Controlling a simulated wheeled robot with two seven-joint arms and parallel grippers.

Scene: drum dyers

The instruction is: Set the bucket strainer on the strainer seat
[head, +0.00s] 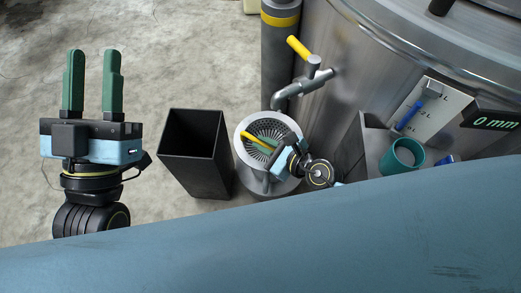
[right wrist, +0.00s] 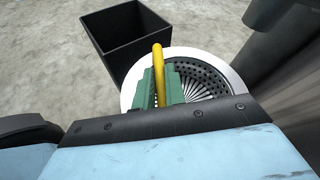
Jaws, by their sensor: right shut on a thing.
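The bucket strainer (head: 262,126) is a perforated metal basket with a pale rim and a yellow handle (right wrist: 158,70). It is under the tap and over a grey round stand (head: 284,187), which looks like the strainer seat and is mostly hidden. I cannot tell whether the strainer rests on it or hangs just above. My right gripper (head: 262,146) is shut on the yellow handle; its green fingers also show in the right wrist view (right wrist: 162,86), over the basket. My left gripper (head: 93,82) is open and empty, fingers apart, at the left above bare floor.
A black open bin (head: 196,150) stands just left of the strainer. A tap with a yellow lever (head: 299,47) juts from the large steel drum (head: 410,50) above it. A tray with a teal cup (head: 404,156) is at the right. A blue surface (head: 260,240) crosses the front.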

